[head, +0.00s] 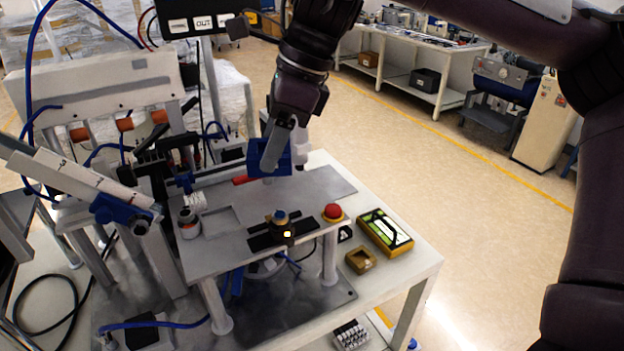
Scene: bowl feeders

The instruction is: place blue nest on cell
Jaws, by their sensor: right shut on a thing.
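My right gripper (284,140) points down over the back part of the cell's metal plate (316,190). It is shut on the blue nest (268,160), a blue block-like piece. The nest hangs at or just above the plate; I cannot tell whether it touches. The fingertips are partly hidden by the nest. A red piece (243,180) lies on the plate just left of the nest. My left gripper is not in view.
A black fixture (268,240) with a blue-topped knob and a red button (333,212) stand at the plate's front. A yellow-framed device (385,232) and a small brown box (360,260) lie on the white table.

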